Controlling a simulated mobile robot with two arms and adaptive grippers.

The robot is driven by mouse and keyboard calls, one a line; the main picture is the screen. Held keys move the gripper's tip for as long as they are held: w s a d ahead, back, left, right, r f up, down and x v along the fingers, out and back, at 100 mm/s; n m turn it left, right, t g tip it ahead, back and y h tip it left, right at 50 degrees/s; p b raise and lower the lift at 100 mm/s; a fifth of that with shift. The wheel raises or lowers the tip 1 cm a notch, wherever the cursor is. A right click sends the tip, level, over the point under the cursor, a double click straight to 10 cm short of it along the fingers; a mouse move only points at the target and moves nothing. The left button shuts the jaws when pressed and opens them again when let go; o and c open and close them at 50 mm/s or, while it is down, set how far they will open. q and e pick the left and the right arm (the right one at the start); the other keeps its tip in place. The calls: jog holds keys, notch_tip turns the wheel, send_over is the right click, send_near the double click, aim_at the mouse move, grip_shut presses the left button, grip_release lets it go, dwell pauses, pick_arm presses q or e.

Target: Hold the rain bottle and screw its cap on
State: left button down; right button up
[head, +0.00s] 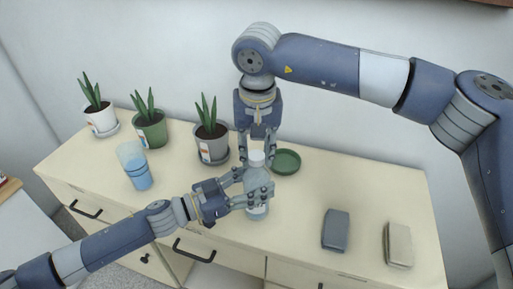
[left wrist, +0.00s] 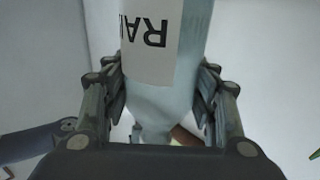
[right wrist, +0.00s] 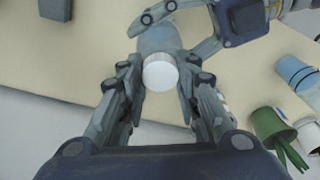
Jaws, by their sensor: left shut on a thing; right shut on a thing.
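The rain bottle (head: 257,212) is upright above the dresser top, pale and translucent. Its white label with upside-down letters shows in the left wrist view (left wrist: 150,45). My left gripper (head: 258,188) is shut around the bottle's body from the left. The white cap (head: 256,158) is at the top of the bottle, and its round top shows in the right wrist view (right wrist: 160,72). My right gripper (head: 256,164) points down from above and is shut on the cap. The cap lines up with the bottle; the threads are hidden, so I cannot tell how tightly it sits.
A dark block (head: 336,229) and a beige block (head: 398,243) lie at right.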

jog(key=m, duration=0.6)
jog(key=shift+a+h, duration=0.1)
jog(key=shift+h, duration=0.3)
jog(key=m, duration=0.7)
jog(key=shift+w+g+h, duration=0.1)
jog(key=shift+g+h, duration=0.2)
jog(key=shift+g, duration=0.1)
jog(key=m, duration=0.7)
jog(key=shift+g, duration=0.4)
jog(key=m, duration=0.6)
jog(key=shift+w+m+g, duration=0.15)
jog(key=shift+m+g, duration=0.15)
jog(key=m, duration=0.6)
jog(key=shift+m+g+y, duration=0.3)
jog(key=shift+m+y, duration=0.1)
jog(key=m, duration=0.6)
jog(key=shift+y, duration=0.4)
jog(key=m, duration=0.3)
jog(key=shift+d, duration=0.2)
jog(key=m, duration=0.4)
jog(key=shift+m+y, duration=0.4)
jog(key=m+t, duration=0.1)
jog(key=m, duration=0.5)
jog(key=shift+m, duration=0.3)
jog(key=o, duration=0.7)
jog(key=shift+f, duration=0.1)
